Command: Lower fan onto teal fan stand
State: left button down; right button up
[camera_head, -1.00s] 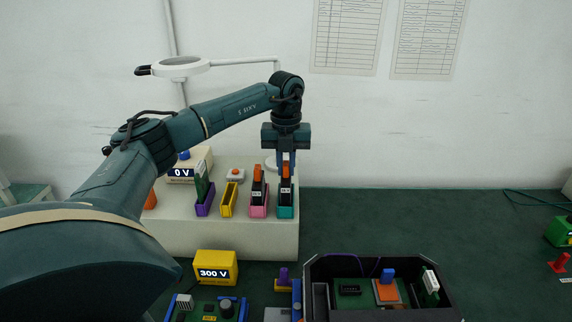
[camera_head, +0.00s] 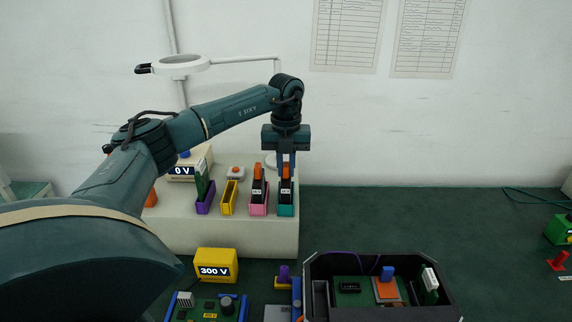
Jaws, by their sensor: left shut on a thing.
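My left gripper (camera_head: 286,162) points straight down at the right end of the pale raised block and is shut on the orange top of a black piece with a white label, which I take to be the fan (camera_head: 286,186). The fan is upright, its lower part in or right at the open top of the teal stand (camera_head: 286,211). I cannot tell whether it touches the bottom. The gripper hides part of the fan's top. My right gripper is not in view.
Left of the teal stand are a pink stand (camera_head: 258,211) with a similar orange-topped black piece, an empty-looking yellow stand (camera_head: 228,200) and a purple stand (camera_head: 205,209) with a green board. A black open case (camera_head: 455,305) is in front.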

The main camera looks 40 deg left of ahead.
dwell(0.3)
pick_arm(q)
jog(key=c, duration=1.3)
grip_release()
jog(key=shift+c, duration=0.2)
jog(key=shift+r, duration=0.3)
notch_tip(320, 180, up, 12)
jog(key=b, duration=0.1)
jog(key=shift+r, duration=0.25)
